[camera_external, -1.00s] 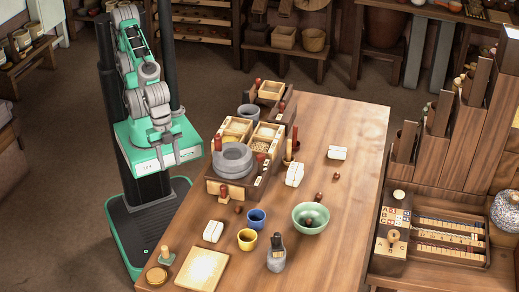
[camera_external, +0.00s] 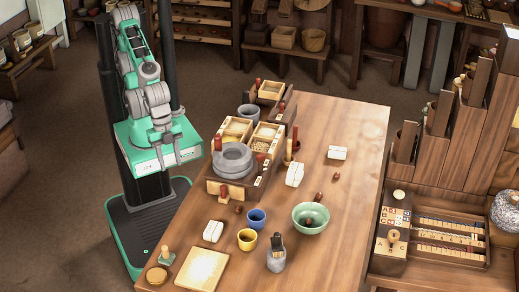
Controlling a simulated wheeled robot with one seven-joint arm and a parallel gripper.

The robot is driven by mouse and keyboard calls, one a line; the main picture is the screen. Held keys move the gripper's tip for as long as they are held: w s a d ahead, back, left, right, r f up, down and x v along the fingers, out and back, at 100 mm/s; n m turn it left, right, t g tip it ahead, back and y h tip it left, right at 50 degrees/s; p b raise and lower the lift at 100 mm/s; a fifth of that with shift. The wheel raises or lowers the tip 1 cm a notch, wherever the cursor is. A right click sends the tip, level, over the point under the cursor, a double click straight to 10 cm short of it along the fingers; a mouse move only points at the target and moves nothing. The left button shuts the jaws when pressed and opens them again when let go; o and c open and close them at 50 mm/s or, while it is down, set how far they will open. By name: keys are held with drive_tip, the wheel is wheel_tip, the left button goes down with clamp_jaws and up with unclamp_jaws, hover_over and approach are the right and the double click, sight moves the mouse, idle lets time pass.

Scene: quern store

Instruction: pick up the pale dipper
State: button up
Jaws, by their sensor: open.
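I cannot pick out the pale dipper with certainty. A small dark pot (camera_external: 290,159) behind the grey quern holds upright handles, one reddish and one that looks paler, too small to tell apart well. A grey jar (camera_external: 276,262) at the front of the table has a dark-topped thing standing in it. A green bowl (camera_external: 310,226) holds a small brown thing. My gripper (camera_external: 167,168) hangs at the left of the table, fingers down, open and empty, apart from everything on the table (camera_external: 350,120).
The grey quern (camera_external: 232,160) stands on a wooden stand with trays at the table's left. A blue cup (camera_external: 256,218), a yellow cup (camera_external: 247,239), a pale board (camera_external: 202,268) and white bundles (camera_external: 294,174) stand around. The table's right side is mostly clear.

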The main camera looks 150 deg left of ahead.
drive_tip(key=w+a+r+n+t+y+b, duration=0.1)
drive_tip(key=w+a+r+n+t+y, duration=0.2)
drive_tip(key=w+a, duration=0.45)
drive_tip(key=w+a+r+t, duration=0.4)
drive_tip(key=w+a, duration=0.2)
drive_tip(key=w, duration=0.2)
drive_tip(key=n+y+b, duration=0.2)
drive_tip(key=n+y, duration=0.3)
drive_tip(key=y, duration=0.1)
approach(290, 142)
drive_tip(key=w+d+r, duration=0.2)
drive_tip(key=w+d, duration=0.1)
drive_tip(key=w, duration=0.4)
drive_tip(key=s+a+f, duration=0.1)
drive_tip(key=s, duration=0.1)
drive_tip(key=s+a+f+n+y+b, duration=0.1)
drive_tip(key=s+a+f, duration=0.1)
drive_tip(key=s+a+f+n+g, duration=0.1)
drive_tip(key=s, duration=0.1)
drive_tip(key=shift+a+f+y+b, duration=0.3)
drive_tip(key=shift+a+y+b, duration=0.05)
drive_tip(key=shift+y, duration=0.05)
drive_tip(key=x, duration=0.6)
drive_tip(key=shift+w+f, duration=0.1)
drive_tip(key=shift+w, duration=0.35)
drive_tip(key=shift+w+a, duration=0.15)
drive_tip(key=shift+a, duration=0.1)
drive_tip(key=shift+c, duration=0.5)
